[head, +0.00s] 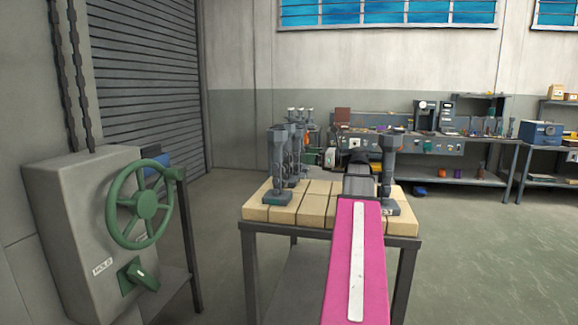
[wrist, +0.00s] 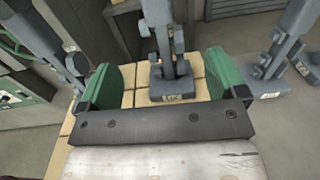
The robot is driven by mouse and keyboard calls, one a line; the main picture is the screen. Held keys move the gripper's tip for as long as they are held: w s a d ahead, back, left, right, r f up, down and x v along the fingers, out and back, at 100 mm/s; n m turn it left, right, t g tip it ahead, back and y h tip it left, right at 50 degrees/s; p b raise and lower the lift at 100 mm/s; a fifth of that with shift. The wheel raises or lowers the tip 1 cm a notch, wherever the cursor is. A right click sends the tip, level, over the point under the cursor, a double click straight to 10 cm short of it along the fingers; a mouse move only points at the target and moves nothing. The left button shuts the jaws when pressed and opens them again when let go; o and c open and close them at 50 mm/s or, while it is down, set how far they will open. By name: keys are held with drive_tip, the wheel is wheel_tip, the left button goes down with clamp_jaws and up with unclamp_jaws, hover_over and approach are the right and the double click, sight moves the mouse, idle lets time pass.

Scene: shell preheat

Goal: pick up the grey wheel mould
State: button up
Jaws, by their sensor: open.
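Several tall grey moulds with square bases stand on a block-topped table. In the head view one mould (head: 277,168) is at the table's front left, others cluster behind it, and one (head: 388,172) is at the right. I cannot tell which is the wheel mould. In the wrist view a grey mould (wrist: 172,82) with a small label stands upright ahead, between the lines of my green fingers. My gripper (wrist: 160,78) is open and empty, with a gap on both sides of that mould. In the head view my pink arm hides most of the gripper and part of the table.
The table (head: 262,208) has a tan block top and dark legs. More grey moulds stand at the wrist view's left (wrist: 45,42) and right (wrist: 280,50). A grey machine with a green handwheel (head: 145,204) is at left. A cluttered workbench (head: 450,145) lies behind; floor at right is clear.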

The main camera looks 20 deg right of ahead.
sight(292, 155)
drive_tip(key=x, duration=0.9)
drive_tip(key=shift+w+a+f, duration=0.1)
drive_tip(key=shift+w+f, duration=0.1)
drive_tip(key=shift+f, duration=0.1)
drive_tip(key=c, duration=1.2)
drive_tip(key=shift+c, duration=0.3)
drive_tip(key=shift+r, duration=0.15)
